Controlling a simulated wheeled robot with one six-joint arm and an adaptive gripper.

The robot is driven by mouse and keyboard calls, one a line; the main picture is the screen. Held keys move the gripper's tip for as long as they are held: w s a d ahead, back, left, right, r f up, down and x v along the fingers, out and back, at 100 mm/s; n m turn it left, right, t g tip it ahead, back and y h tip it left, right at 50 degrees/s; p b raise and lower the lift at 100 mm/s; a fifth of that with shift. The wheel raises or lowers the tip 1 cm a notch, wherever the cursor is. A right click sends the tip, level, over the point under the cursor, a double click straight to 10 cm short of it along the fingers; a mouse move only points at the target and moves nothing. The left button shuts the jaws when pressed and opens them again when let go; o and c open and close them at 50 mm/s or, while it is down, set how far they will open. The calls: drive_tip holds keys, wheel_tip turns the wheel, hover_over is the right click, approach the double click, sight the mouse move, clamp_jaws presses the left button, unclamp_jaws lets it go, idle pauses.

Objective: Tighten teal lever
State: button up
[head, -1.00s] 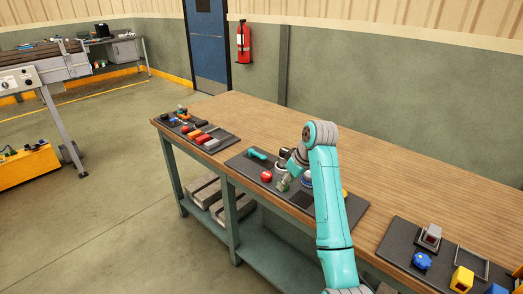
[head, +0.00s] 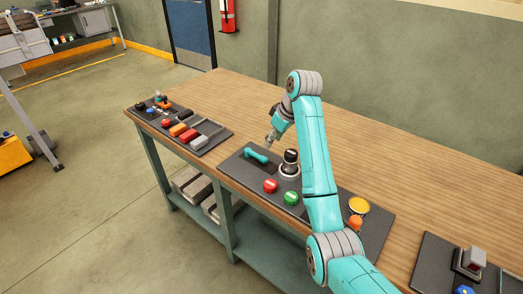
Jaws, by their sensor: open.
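The teal lever (head: 256,154) lies low on the left part of the middle dark panel (head: 230,169), on the wooden workbench. My gripper (head: 268,147) is just above and beside the lever's right end, pointing down. It is small in this view, and I cannot tell whether it touches the lever. It is open and holds nothing that I can see. My teal arm covers part of the panel's right half.
Close right of the lever stands a black-topped knob (head: 290,162). A red button (head: 270,186) and a green button (head: 291,198) sit in front. A yellow button (head: 358,206) and orange knob (head: 355,222) are right of my arm. Bare wood (head: 220,100) lies behind.

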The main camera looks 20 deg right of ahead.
sight(263, 157)
drive_tip(key=x, duration=1)
drive_tip(key=shift+s+f, duration=0.1)
clamp_jaws()
